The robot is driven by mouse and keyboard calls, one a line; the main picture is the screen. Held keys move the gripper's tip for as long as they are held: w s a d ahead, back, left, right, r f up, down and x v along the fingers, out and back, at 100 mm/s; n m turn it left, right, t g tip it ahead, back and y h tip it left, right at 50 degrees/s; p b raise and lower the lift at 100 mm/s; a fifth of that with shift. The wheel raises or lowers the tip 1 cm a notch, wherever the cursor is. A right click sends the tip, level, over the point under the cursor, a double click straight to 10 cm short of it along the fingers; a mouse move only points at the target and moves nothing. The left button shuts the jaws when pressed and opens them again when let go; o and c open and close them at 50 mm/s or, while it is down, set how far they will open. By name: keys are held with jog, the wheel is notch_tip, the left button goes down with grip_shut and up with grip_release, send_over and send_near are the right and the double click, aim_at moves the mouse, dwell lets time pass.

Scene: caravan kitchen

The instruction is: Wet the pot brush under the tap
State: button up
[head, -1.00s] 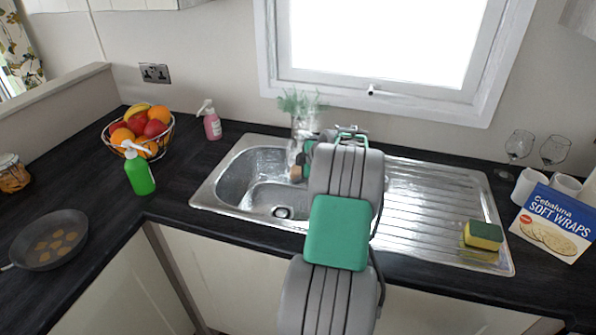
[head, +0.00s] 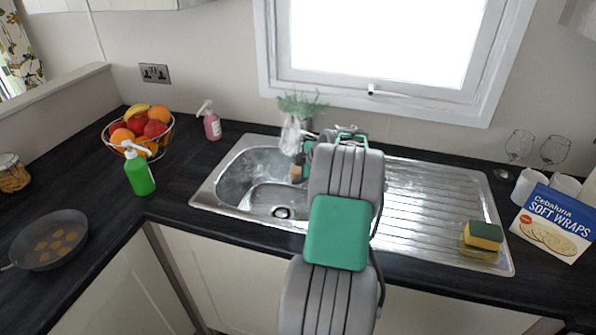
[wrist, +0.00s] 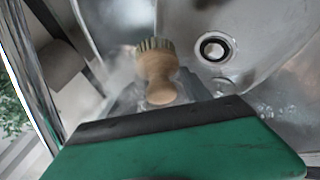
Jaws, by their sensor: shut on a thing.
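The pot brush (wrist: 156,72) has a round wooden body and short bristles. In the wrist view it juts out beyond my gripper (wrist: 160,102), which is shut on it; the fingers are mostly hidden. A chrome bar (wrist: 32,75), possibly the tap, runs along the left of the wrist view.
The drainer (head: 430,200) lies right of the basin, with a sponge (head: 483,236) on it. Left are a green bottle (head: 139,174), fruit basket (head: 140,132), pink soap bottle (head: 212,125) and pan (head: 48,240). A wraps box (head: 553,222), mugs and glasses stand right.

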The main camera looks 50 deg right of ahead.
jog(key=s+a+r+b, duration=0.2)
jog(key=s+a+b, duration=0.1)
jog(key=a, duration=0.6)
jog(key=shift+s+b, duration=0.35)
jog(key=shift+s, duration=0.45)
